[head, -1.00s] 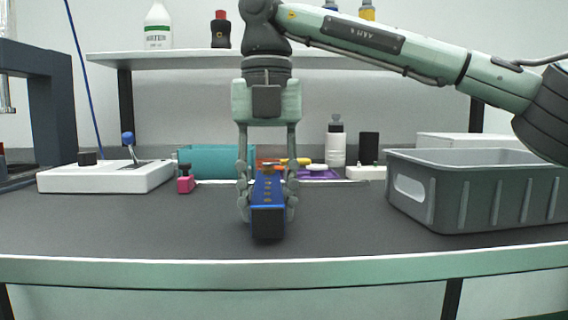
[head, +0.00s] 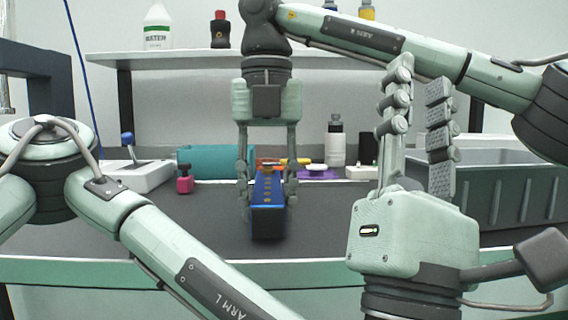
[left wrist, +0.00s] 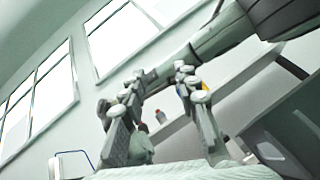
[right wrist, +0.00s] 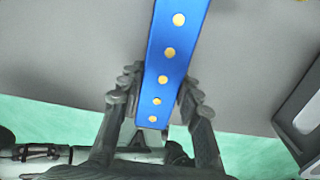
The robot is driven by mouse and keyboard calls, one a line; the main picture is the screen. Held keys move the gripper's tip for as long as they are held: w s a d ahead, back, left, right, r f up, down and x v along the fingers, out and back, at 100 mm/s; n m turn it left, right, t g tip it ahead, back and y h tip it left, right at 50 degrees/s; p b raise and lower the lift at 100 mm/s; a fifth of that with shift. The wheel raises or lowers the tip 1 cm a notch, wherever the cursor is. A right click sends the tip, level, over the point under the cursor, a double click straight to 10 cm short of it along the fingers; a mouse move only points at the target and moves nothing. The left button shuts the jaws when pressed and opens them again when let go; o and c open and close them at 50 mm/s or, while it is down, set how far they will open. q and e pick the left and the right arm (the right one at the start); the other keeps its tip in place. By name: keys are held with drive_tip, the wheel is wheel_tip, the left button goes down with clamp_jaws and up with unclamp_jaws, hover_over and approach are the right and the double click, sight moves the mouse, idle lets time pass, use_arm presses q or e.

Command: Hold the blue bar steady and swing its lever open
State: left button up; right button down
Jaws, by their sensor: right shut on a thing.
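The blue bar (head: 267,190), with a row of gold dots along its top, lies lengthwise toward me on the dark bench. It also shows in the right wrist view (right wrist: 171,52). My right gripper (head: 266,197) reaches down over it with a finger on each side, shut on it. My left gripper (head: 419,78) points up in front of the grey bin, right of the bar and apart from it. Its fingers are spread and empty, as the left wrist view also shows (left wrist: 160,75). I cannot make out the bar's lever clearly.
A grey bin (head: 510,204) stands at the right, partly behind my left gripper. A teal box (head: 214,160), a small pink item (head: 184,180) and a white box with a blue-knobbed stick (head: 140,175) stand at the left. A shelf (head: 180,60) with bottles runs behind.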

sight(284, 163)
use_arm(q)
drive_tip(key=w+a+f+g+y, duration=0.2)
drive_tip(key=w+f+g+y, duration=0.1)
drive_tip(key=w+y, duration=0.3)
drive_tip(key=w+a+f+g+y, duration=0.2)
drive_tip(key=w+f+g+y, duration=0.1)
drive_tip(key=w+y, duration=0.3)
drive_tip(key=w+a+f+g+y, duration=0.3)
drive_tip(key=w+f+y, duration=0.1)
drive_tip(key=w+y, duration=0.2)
drive_tip(key=shift+w+f, duration=0.2)
drive_tip(key=shift+w, duration=0.65)
drive_tip(key=shift+w+a+g+y, duration=0.35)
drive_tip(key=shift+w+g+y, duration=0.15)
drive_tip(key=shift+y, duration=0.2)
drive_tip(key=shift+w+a+f, duration=0.1)
drive_tip(key=shift+w+a, duration=0.05)
drive_tip(key=shift+w, duration=0.25)
drive_tip(key=x, duration=0.6)
drive_tip(key=shift+w+a, duration=0.15)
drive_tip(key=shift+w, duration=0.1)
clamp_jaws()
